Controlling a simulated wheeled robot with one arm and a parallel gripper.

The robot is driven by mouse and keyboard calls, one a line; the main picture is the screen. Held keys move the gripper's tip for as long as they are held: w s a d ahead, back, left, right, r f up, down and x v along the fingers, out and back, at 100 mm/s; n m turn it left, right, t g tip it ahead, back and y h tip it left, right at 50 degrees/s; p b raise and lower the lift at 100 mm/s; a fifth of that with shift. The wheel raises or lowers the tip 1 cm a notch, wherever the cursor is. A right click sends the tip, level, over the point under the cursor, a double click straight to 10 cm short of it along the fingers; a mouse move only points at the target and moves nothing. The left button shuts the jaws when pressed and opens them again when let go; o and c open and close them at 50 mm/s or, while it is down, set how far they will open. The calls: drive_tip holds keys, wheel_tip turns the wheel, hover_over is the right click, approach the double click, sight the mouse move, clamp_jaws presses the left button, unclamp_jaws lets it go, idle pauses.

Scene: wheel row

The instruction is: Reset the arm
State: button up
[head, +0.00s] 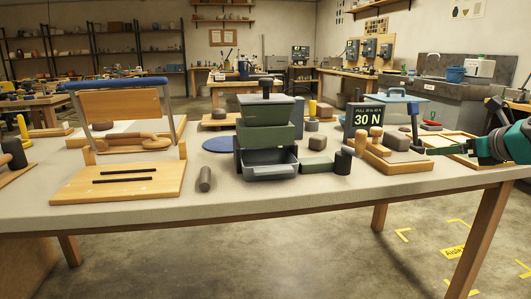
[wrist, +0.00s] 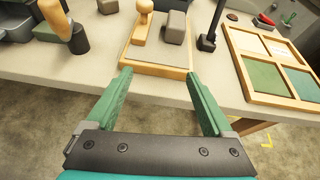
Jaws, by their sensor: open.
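My gripper (head: 430,151) reaches in from the right edge of the head view, over the right part of the long table (head: 250,207). In the wrist view, my gripper (wrist: 157,75) has its two green fingers spread wide with nothing between them. The fingertips point toward a wooden tray (wrist: 158,68) near the table's front edge. The tray bears a wooden knobbed piece (wrist: 143,22) and a grey-brown block (wrist: 174,28). My gripper appears apart from these things; its exact height above the table is hard to tell.
A framed board with coloured panels (wrist: 270,65) lies right of my gripper in the wrist view. A dark post (wrist: 212,30) stands beside it. A "30 N" sign (head: 367,120), green bins (head: 266,130) and a wooden stand (head: 120,180) occupy the table further left.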

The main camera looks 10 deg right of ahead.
drive_tip(key=s+a+f+n+g+y, duration=0.25)
drive_tip(key=a+f+n, duration=0.35)
drive_tip(key=a, duration=0.8)
drive_tip(key=s+a+f+n+g+y, duration=0.1)
drive_tip(key=s+a+f+n+g, duration=0.2)
drive_tip(key=a+n, duration=0.85)
drive_tip(key=s+a+f+n+g+h+p, duration=0.1)
drive_tip(key=s+a+f+n+g+h, duration=0.1)
drive_tip(key=s+a+f+n+g, duration=0.9)
drive_tip(key=s+f+n+t+h, duration=0.1)
drive_tip(key=s+f, duration=0.3)
drive_tip(key=s, duration=0.4)
drive_tip(key=s+f+n+h, duration=0.2)
drive_tip(key=s+f+n, duration=0.1)
drive_tip(key=s, duration=0.6)
drive_tip(key=shift+s+d+f+n+t, duration=0.15)
drive_tip(key=shift+s+f+n+t, duration=0.2)
drive_tip(key=shift+f+n, duration=0.1)
drive_tip(key=shift+w, duration=0.1)
